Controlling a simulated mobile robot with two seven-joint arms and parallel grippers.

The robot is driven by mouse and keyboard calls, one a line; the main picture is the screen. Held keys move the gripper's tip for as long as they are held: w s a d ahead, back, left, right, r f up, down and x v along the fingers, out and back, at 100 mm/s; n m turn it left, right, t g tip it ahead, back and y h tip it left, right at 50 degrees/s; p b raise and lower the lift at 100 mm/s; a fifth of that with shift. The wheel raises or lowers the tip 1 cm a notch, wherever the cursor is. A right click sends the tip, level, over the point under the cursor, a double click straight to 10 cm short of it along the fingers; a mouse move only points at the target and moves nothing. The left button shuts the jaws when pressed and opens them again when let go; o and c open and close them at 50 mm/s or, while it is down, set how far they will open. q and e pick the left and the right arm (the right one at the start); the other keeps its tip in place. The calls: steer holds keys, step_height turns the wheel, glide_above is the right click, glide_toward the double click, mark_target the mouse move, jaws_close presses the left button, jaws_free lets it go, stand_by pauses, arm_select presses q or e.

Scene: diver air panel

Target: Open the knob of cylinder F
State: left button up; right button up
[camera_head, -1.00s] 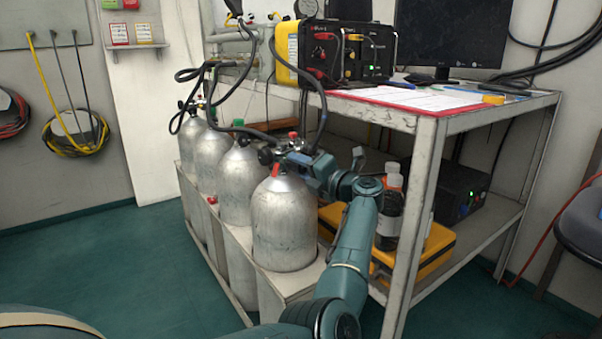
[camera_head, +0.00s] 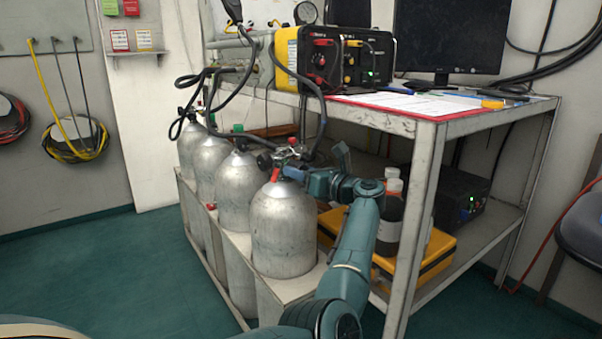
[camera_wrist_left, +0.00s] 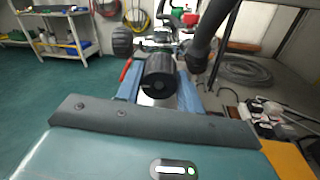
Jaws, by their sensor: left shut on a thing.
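Several silver cylinders stand in a row in a pale rack; I cannot read a letter on any. The nearest cylinder (camera_head: 284,232) has my left gripper (camera_head: 287,172) at its valve, reaching in from the right. In the left wrist view, the blue fingers of my left gripper (camera_wrist_left: 158,92) lie on either side of a black round knob (camera_wrist_left: 160,72) and are shut on it. A second black knob (camera_wrist_left: 122,41) is to its left, apart from the fingers. In the head view the held knob is mostly hidden by the gripper. My right gripper is not in view.
A metal bench (camera_head: 432,128) stands close to the right of my arm, with a yellow-black unit (camera_head: 335,54) on top. Black hoses (camera_head: 322,115) hang near the valves. A bottle (camera_head: 391,215) and yellow case (camera_head: 436,254) are on the lower shelf. Floor at left is clear.

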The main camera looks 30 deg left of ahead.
arm_select(q)
steer(key=n, duration=0.4)
steer(key=shift+n, duration=0.3)
steer(key=n, duration=0.4)
steer(key=shift+n, duration=0.3)
steer(key=n, duration=0.4)
steer(key=shift+h, duration=0.3)
steer(key=shift+n, duration=2.3)
steer(key=shift+t, duration=0.4)
steer(key=o, duration=1)
steer(key=shift+r, duration=0.15)
steer(key=shift+d, duration=0.1)
